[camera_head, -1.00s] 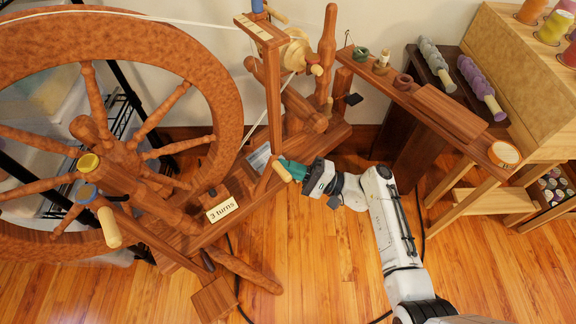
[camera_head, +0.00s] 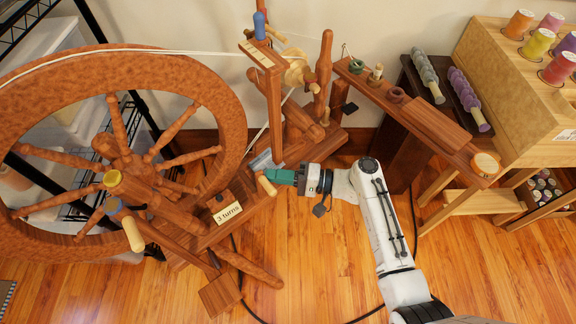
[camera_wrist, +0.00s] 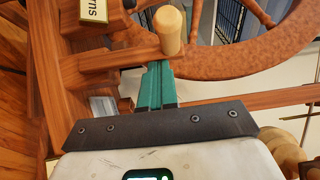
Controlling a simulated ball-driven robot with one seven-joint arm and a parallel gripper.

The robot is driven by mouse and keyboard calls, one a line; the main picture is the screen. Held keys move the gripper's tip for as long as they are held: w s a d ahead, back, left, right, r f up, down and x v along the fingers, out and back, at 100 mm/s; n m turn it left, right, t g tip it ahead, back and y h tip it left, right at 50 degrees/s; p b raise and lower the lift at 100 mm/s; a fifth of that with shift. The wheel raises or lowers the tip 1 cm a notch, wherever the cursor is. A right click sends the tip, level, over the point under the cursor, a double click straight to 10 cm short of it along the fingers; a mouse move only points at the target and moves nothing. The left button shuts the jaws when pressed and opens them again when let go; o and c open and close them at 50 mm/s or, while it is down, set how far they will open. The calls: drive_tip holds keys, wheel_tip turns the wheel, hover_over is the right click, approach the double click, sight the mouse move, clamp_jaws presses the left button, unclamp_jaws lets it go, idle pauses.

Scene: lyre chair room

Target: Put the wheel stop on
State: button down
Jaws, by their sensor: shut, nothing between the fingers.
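A short wooden lever with a pale rounded knob (camera_head: 266,184) sits on the spinning wheel's bench, close to the "3 turns" label (camera_head: 228,213); it looks like the wheel stop. My gripper (camera_head: 280,178) has teal fingers, shut and empty, just right of the knob. In the wrist view the fingertips (camera_wrist: 158,78) lie against or just behind the lever's bar (camera_wrist: 110,58), below the knob (camera_wrist: 168,30). I cannot tell for sure whether they touch. The large brown wheel (camera_head: 232,125) stands to the left.
An upright wooden post (camera_head: 273,115) rises close behind my gripper. A dark cable lies on the floor; the wooden floor (camera_head: 310,270) in front is mostly clear.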

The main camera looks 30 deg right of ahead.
sight(267, 181)
drive_tip(key=shift+s+a+r+n+g+h+p, duration=0.1)
drive_tip(key=shift+a+r+n+g+h+p, duration=0.2)
drive_tip(key=shift+a+n+h+p, duration=0.5)
drive_tip(key=shift+s+a+r+n+g+h+p, duration=0.15)
drive_tip(key=shift+a+n+g+p, duration=0.3)
drive_tip(key=shift+p, duration=0.5)
drive_tip(key=shift+a+f, duration=0.1)
drive_tip(key=shift+a, duration=0.1)
drive_tip(key=shift+w, duration=0.1)
